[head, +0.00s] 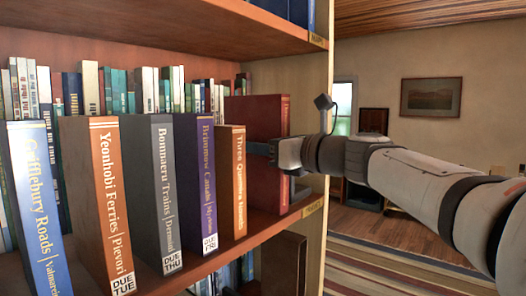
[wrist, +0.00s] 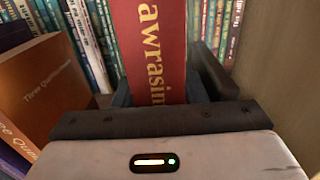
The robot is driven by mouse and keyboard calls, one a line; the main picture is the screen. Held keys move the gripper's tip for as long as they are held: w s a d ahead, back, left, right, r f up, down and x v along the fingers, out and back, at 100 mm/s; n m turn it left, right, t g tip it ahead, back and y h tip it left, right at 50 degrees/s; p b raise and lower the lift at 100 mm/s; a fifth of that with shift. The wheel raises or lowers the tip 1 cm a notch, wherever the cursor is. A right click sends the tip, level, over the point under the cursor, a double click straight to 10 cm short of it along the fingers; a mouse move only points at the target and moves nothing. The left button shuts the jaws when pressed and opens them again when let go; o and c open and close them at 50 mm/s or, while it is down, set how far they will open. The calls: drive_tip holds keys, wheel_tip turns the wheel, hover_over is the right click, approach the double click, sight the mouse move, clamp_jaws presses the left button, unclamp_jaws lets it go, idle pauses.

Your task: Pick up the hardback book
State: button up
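A dark red hardback book (head: 257,116) stands upright at the right end of the shelf row. Its red spine with cream lettering also fills the upper middle of the wrist view (wrist: 150,45). My gripper (head: 272,150) is at the book's spine edge, with one dark finger alongside the front cover. In the wrist view, the fingers (wrist: 160,88) straddle the spine. The far finger is hidden in the head view.
An orange book, Three Quantum (head: 231,180), stands just left of the red one, followed by purple (head: 196,185), grey, orange and blue books. Smaller books line the back. The wooden shelf side (head: 322,115) is close on the right; open room lies beyond.

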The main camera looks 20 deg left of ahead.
clamp_jaws()
idle(0.3)
drive_tip(key=shift+r, duration=0.2)
